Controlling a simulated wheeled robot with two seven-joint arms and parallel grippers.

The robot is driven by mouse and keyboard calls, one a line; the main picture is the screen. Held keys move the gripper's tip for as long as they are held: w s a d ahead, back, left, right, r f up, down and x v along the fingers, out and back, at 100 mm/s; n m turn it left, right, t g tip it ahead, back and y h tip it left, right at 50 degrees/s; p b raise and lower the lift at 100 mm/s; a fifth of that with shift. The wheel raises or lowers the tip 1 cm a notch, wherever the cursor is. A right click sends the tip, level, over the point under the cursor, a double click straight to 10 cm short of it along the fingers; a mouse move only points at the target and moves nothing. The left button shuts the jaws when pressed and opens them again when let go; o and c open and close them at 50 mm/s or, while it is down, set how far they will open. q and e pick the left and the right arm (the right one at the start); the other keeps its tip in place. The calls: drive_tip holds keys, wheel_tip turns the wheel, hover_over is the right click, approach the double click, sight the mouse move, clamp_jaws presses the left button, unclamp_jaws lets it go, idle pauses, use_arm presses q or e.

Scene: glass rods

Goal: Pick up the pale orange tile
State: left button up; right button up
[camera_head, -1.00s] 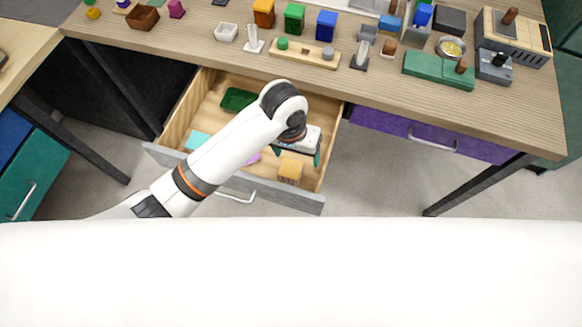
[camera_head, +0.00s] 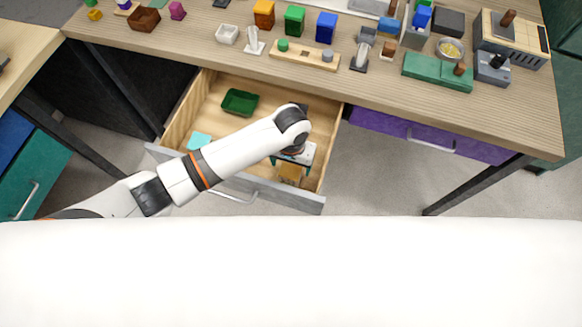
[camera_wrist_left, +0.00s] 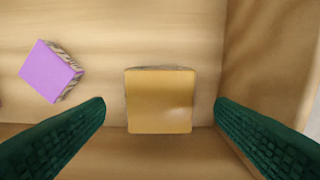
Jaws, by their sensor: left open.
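The pale orange tile (camera_wrist_left: 160,102) lies in the open wooden drawer, near its front wall; in the head view it (camera_head: 290,172) is partly covered by my gripper. My left gripper (camera_head: 291,172) is open and points down over the tile. In the left wrist view its green fingertips (camera_wrist_left: 160,108) stand on the left and right of the tile, with a gap on each side. The tile is not held. My right gripper is not in view.
A purple tile (camera_wrist_left: 52,71) lies left of the orange tile. A cyan tile (camera_head: 199,141) and a green tray (camera_head: 240,102) are farther left in the drawer. The drawer's side wall (camera_wrist_left: 285,60) is close on the right. The crowded desk top (camera_head: 185,42) lies behind.

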use_arm(q)
drive_tip(key=shift+f, duration=1.1)
drive_tip(key=c, duration=1.1)
drive_tip(key=shift+c, duration=0.2)
drive_tip(key=shift+r, duration=0.15)
